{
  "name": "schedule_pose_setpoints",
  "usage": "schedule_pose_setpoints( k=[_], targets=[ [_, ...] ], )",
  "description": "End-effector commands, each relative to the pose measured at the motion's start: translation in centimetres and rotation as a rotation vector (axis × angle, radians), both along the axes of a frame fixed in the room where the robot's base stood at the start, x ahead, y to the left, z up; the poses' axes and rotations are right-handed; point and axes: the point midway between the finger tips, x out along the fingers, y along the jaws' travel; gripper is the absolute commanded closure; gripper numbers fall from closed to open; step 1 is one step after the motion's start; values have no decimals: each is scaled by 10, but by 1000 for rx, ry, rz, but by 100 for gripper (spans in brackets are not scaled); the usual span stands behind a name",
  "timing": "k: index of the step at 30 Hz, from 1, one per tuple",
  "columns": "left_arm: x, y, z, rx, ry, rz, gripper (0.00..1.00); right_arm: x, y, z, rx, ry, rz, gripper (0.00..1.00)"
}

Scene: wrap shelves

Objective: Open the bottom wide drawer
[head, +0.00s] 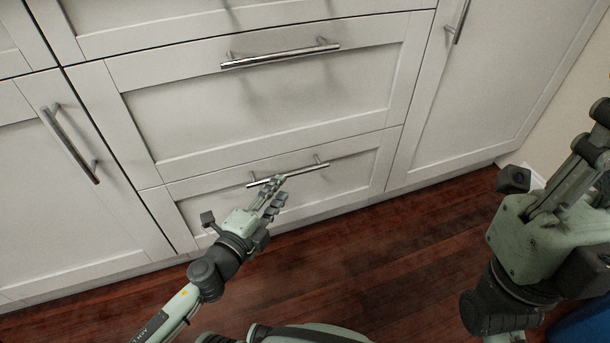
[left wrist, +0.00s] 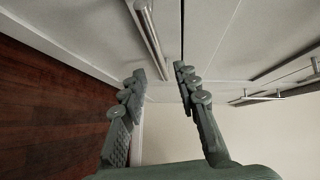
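The bottom wide drawer (head: 345,177) is a white panel low in the cabinet and looks flush with the front. Its silver bar handle (head: 308,170) runs across its upper part. In the left wrist view the handle (left wrist: 148,32) lies just ahead of the fingertips, nearer the left finger. My left gripper (head: 276,184) is at the handle's left half and hides part of it. In the left wrist view its fingers (left wrist: 160,74) are apart with nothing gripped between them. My right gripper (head: 594,150) is at the right edge, away from the drawer and partly cut off.
A larger wide drawer (head: 260,105) with its own bar handle (head: 280,56) is above, closed. Cabinet doors stand on the left (head: 70,190) and right (head: 490,90). The dark red wooden floor (head: 390,240) in front is clear. A beige wall (head: 570,100) is at the right.

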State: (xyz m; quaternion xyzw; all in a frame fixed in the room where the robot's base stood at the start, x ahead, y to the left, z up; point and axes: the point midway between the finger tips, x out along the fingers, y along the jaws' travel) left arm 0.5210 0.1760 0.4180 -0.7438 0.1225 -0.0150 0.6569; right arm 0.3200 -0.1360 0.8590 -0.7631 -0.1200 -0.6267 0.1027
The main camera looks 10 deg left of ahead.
Motion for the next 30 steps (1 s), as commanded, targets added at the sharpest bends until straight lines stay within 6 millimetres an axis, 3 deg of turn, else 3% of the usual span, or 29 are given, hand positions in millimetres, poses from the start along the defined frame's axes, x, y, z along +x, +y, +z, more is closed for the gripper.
schedule_pose_setpoints(
  k=[6,12,23,30],
  targets=[
    [36,-6,-2,2,-3,2,69,2,1,1,-1,22,0,100],
    [60,-11,-7,-2,-1,3,69,5,2,0,-5,36,0,100],
    [67,-12,-8,-2,0,4,69,6,2,0,-6,39,1,100],
    [67,-12,-8,-2,0,4,97,5,2,0,-6,39,1,100]
  ],
)
